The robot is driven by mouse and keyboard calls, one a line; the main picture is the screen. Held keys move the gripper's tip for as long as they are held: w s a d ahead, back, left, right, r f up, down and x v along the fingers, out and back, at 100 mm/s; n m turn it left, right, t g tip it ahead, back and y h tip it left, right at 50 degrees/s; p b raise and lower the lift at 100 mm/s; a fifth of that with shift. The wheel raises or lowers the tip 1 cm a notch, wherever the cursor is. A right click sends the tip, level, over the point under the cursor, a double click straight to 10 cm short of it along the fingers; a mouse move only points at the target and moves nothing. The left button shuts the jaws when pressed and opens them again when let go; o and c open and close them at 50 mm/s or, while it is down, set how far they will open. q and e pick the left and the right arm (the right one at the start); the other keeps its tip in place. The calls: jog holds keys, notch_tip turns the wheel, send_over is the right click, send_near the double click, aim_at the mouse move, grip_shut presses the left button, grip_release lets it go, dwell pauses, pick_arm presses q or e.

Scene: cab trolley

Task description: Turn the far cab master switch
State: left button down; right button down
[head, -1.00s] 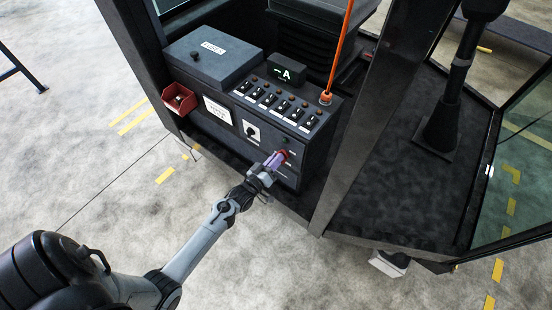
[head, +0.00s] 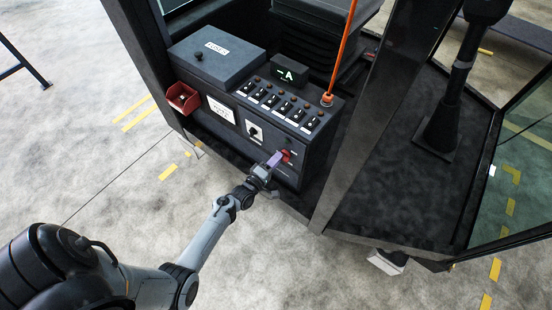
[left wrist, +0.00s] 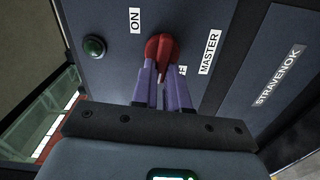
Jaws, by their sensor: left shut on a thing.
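The master switch is a red knob (left wrist: 160,47) on the dark front panel, with its ON label (left wrist: 135,20) and MASTER label (left wrist: 208,52) beside it in the left wrist view. An OFF label is partly hidden behind a finger. The knob also shows in the head view (head: 287,155), low on the right of the console front. My left gripper (head: 276,160) is at the knob, its purple fingers (left wrist: 163,88) shut on it from both sides in the left wrist view. My right gripper is not in view.
The console (head: 236,125) carries a row of black toggle switches, a lit display (head: 286,74) and an upright orange rod (head: 341,50). A red bin (head: 182,97) hangs at its left. A dark cab post (head: 365,110) stands to the right.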

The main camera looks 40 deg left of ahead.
pick_arm(q)
jog(key=shift+n, duration=0.6)
jog(key=shift+f, duration=0.1)
jog(key=c, duration=1.1)
grip_release()
jog(key=shift+c, duration=0.2)
jog(key=shift+s, duration=0.1)
jog(key=s, duration=1)
jog(key=shift+s+d, duration=0.3)
jog(key=shift+d, duration=0.1)
